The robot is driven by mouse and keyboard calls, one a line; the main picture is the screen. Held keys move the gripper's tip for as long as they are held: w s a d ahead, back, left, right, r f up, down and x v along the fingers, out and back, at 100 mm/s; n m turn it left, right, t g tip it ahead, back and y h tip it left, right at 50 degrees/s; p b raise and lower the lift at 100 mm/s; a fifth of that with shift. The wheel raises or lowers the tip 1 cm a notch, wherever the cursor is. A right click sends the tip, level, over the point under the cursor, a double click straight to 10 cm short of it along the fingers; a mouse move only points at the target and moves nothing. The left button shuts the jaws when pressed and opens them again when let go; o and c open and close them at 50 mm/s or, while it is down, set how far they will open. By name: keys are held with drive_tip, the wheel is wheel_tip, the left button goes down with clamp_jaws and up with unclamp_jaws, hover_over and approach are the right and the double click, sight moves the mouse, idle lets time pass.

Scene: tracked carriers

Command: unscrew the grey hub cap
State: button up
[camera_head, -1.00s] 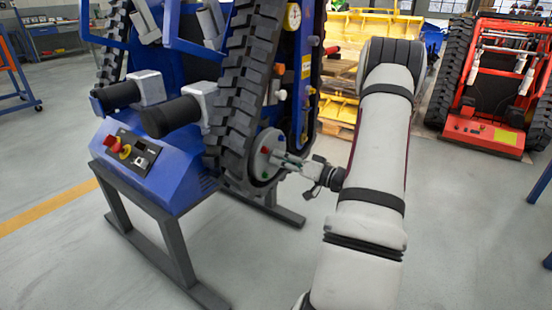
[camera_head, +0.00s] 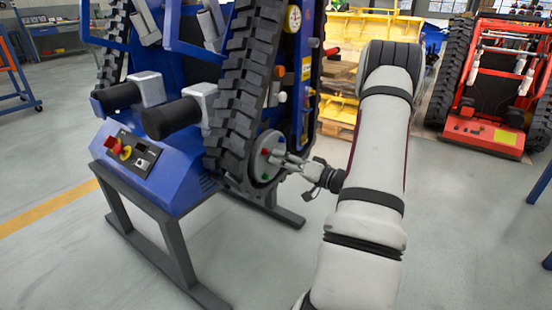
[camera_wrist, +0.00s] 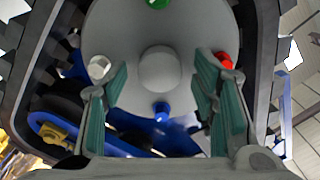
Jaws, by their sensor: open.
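The grey hub cap (camera_wrist: 160,68) is a round knob in the middle of a grey wheel disc (camera_wrist: 190,22), in the wrist view. Green (camera_wrist: 158,3), red (camera_wrist: 223,60), blue (camera_wrist: 161,111) and white (camera_wrist: 99,67) pegs stand around it on the disc. My gripper (camera_wrist: 160,75) is open, with one green-padded finger on each side of the cap in the picture. Clear gaps show between the cap and both fingers. In the head view my gripper (camera_head: 279,157) is at the disc (camera_head: 262,166) of the blue carrier; the cap cannot be made out there.
The black rubber track (camera_head: 238,90) runs close around the disc. The blue carrier (camera_head: 158,180) stands on a dark grey stand (camera_head: 175,250). A red tracked carrier (camera_head: 485,130) is at the back right. Open floor (camera_head: 460,230) lies to the right of my arm.

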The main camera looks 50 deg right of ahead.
drive_tip(key=m+p, duration=1.2)
drive_tip(key=m, duration=1.4)
drive_tip(key=shift+m, duration=0.3)
